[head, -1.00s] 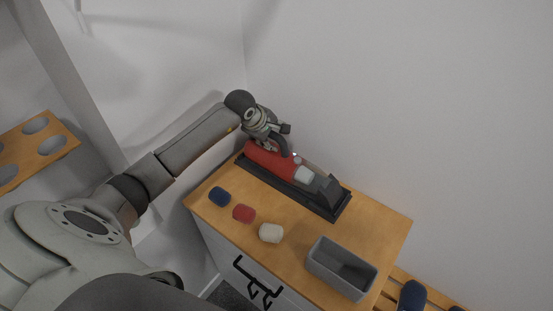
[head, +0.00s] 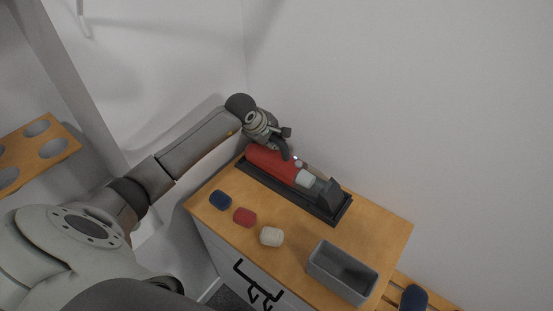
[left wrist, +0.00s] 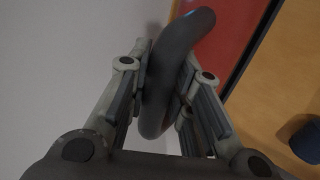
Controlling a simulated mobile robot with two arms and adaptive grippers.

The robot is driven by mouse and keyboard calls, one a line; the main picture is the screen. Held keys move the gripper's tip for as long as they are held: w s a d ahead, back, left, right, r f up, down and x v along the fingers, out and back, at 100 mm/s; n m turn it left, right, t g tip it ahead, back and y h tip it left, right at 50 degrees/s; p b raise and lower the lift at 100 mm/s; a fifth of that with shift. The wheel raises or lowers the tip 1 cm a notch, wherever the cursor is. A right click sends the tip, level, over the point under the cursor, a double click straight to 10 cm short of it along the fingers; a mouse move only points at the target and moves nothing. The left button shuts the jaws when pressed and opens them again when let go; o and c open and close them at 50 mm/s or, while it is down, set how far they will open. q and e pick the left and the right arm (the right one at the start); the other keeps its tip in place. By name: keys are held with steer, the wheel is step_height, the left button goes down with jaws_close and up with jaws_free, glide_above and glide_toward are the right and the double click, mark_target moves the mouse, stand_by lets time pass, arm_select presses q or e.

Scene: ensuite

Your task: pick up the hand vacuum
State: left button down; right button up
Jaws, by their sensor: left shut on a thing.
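The hand vacuum (head: 268,162) has a red body, a pale collar and a grey nozzle, with a dark looped handle on top. It lies along a long dark tray-like base (head: 318,208) on the wooden cabinet top, in the middle of the head view. My left gripper (head: 278,143) is over the rear of the vacuum, shut on its handle. In the left wrist view the dark handle (left wrist: 178,65) passes between both fingers, with the red body behind it. I cannot tell whether the vacuum is clear of its base. My right gripper is not in view.
The wooden cabinet top (head: 380,228) stands against white walls. A blue (head: 220,200), a red (head: 244,217) and a white (head: 271,237) small item lie along its front edge. A grey open bin (head: 340,272) stands front right. A wooden rack with holes (head: 40,150) is at far left.

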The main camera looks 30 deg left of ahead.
arm_select(q)
steer(key=shift+w+r, duration=0.1)
steer(key=shift+r, duration=0.05)
steer(key=shift+r+b, duration=0.3)
steer(key=shift+b, duration=0.15)
step_height(320, 180, up, 2)
steer(key=shift+b, duration=0.85)
steer(key=s+d+r+b, duration=0.5)
steer(key=s+d+r, duration=0.3)
steer(key=s+r, duration=0.2)
steer(key=shift+s+d+b, duration=0.2)
steer(key=shift+s+b, duration=0.15)
steer(key=shift+s, duration=0.3)
steer(key=shift+r, duration=0.1)
